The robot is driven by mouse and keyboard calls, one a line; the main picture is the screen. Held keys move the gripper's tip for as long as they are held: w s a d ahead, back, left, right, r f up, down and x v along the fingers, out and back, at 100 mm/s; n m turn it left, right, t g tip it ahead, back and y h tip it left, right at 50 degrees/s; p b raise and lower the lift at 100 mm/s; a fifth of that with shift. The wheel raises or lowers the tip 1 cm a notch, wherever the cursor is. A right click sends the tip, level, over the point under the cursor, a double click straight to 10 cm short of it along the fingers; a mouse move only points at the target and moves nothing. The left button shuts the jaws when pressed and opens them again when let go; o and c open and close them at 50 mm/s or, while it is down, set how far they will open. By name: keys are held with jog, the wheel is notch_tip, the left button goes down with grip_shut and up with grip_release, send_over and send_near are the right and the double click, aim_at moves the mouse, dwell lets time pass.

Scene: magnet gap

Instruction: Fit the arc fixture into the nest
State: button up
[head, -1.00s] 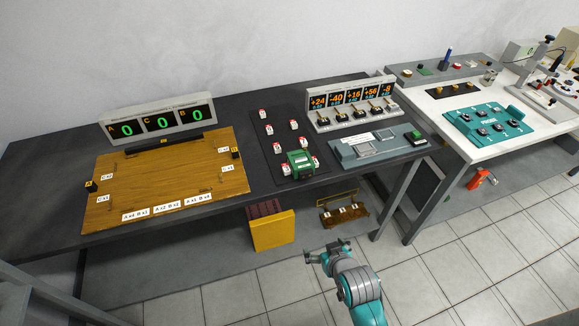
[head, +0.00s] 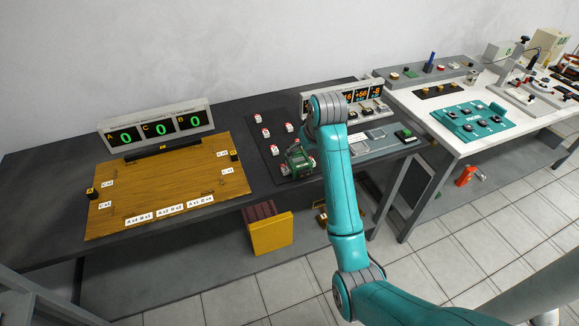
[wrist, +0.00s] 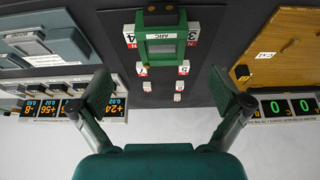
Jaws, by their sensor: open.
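The arc fixture, a green block marked ARC (wrist: 160,36), sits on a dark board between red-and-white numbered blocks. It also shows in the head view (head: 296,163), partly covered by my gripper. In the wrist view my gripper (wrist: 160,90) is open and empty. Its two fingers stand wide apart, with the fixture beyond them near the top of the picture. The fingers do not appear to touch it. I cannot tell for sure which part is the nest.
Red-and-white blocks (head: 266,133) stand on the dark board (head: 268,151). A wooden panel (head: 200,182) lies to its left. A grey plate with raised pads (head: 385,143) and a numeric display bank (head: 376,92) are on the right, partly behind my arm.

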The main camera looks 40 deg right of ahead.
aim_at(299, 159)
jog(key=x, duration=0.4)
jog(key=w+x, duration=0.1)
jog(key=x, duration=0.4)
jog(key=shift+r, duration=0.2)
jog(key=shift+c, duration=0.3)
jog(key=shift+r, duration=0.15)
jog(key=c, duration=1.7)
